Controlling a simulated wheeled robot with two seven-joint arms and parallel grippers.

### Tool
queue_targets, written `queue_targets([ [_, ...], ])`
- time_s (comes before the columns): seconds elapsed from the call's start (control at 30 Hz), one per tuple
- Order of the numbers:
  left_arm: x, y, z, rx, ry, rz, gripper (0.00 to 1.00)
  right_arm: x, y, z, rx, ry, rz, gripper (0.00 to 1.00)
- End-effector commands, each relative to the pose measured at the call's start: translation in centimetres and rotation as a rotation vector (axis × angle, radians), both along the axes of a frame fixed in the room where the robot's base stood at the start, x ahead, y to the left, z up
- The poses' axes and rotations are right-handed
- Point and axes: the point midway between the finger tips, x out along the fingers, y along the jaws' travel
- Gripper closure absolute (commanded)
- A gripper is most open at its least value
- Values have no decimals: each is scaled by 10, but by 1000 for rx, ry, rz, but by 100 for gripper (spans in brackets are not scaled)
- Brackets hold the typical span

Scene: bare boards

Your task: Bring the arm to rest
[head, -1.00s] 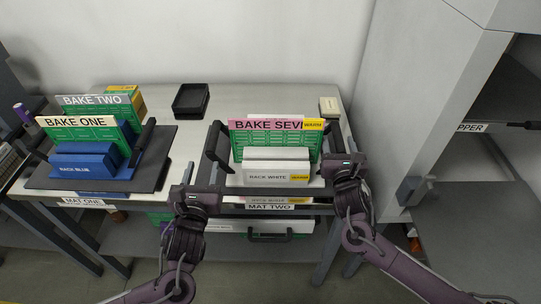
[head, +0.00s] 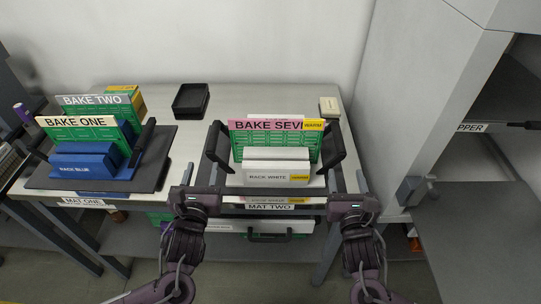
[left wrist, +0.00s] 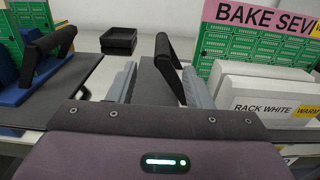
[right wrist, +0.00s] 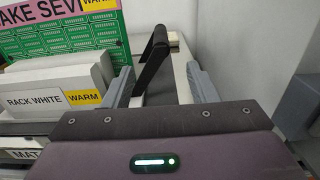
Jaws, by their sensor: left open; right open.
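My left gripper (head: 196,188) is open and empty at the table's front edge, left of the white rack (head: 276,173) labelled RACK WHITE. In the left wrist view its fingers (left wrist: 155,85) stand apart, with a black tray handle (left wrist: 168,62) beyond them. My right gripper (head: 349,190) is open and empty at the front edge, right of the white rack. In the right wrist view its fingers (right wrist: 162,90) stand apart, with the other black handle (right wrist: 152,58) beyond. Neither gripper touches a handle. The white rack holds a green board with a pink BAKE SEV… label (head: 266,125) and a yellow WARM tag.
A blue rack (head: 88,162) with green boards stands on a dark tray (head: 150,170) at the left. A small black bin (head: 190,100) and a cream box (head: 330,107) are at the back. A grey cabinet (head: 425,100) stands at the right. The table between bin and trays is clear.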

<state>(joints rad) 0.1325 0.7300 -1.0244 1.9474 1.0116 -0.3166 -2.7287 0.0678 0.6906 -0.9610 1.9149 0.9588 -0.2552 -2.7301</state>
Motion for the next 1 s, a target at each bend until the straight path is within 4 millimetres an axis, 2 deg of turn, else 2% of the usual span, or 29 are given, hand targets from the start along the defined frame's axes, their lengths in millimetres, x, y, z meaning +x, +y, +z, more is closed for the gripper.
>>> queue_targets([
  [0.33,0,0,0,-3,1,0,54,0,0,0,3,1,0,48],
  [0.47,-2,-6,-5,-111,45,2,54,-2,6,-5,111,46,-3,48],
  [0.57,-7,-19,-14,-343,138,16,54,-7,16,-12,343,140,-21,48],
  [0.77,-31,-43,-34,-989,392,155,54,-29,37,-31,987,395,-171,48],
  [1.0,-73,-47,-48,-1668,588,530,54,-72,40,-43,1664,595,-547,48],
])
